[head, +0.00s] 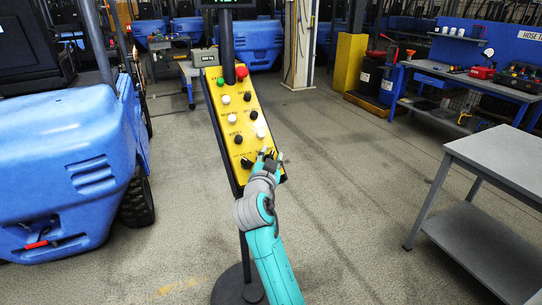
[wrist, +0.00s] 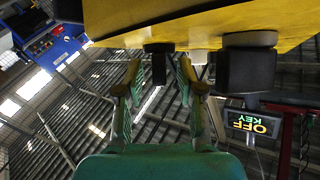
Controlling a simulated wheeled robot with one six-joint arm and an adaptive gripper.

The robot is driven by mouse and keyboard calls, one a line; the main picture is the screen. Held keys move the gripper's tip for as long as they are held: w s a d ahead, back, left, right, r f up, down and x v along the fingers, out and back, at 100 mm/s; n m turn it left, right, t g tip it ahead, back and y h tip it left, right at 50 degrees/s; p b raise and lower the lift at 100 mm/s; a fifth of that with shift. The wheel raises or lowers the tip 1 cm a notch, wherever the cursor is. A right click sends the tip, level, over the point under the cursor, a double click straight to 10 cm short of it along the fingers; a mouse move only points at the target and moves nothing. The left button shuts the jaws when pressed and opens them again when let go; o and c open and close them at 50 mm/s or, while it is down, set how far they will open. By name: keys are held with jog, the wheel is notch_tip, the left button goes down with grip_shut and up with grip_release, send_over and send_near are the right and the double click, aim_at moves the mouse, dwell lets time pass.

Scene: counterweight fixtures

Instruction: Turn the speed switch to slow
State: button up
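A yellow control panel (head: 233,108) stands tilted on a black post, with several buttons and knobs on its face. The panel labels are too small to read, so I cannot tell for sure which knob is the speed switch. My gripper (head: 270,157) is at the panel's lower right, hiding the controls there. A black knob (head: 246,162) shows to its left. In the wrist view my gripper (wrist: 160,80) is open, its fingers either side of a small black knob (wrist: 158,64), with gaps showing. A larger black knob (wrist: 250,70) is to the right, with a white part (wrist: 198,57) between them.
A display (wrist: 252,123) reads "OFF KEY" upside down in the wrist view. A blue forklift (head: 75,165) stands close at left. A grey table (head: 505,160) is at right. A blue workbench (head: 470,75) stands behind it. Floor between panel and table is clear.

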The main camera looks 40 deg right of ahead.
jog(key=shift+w+d, duration=0.25)
jog(key=shift+d, duration=0.05)
grip_shut()
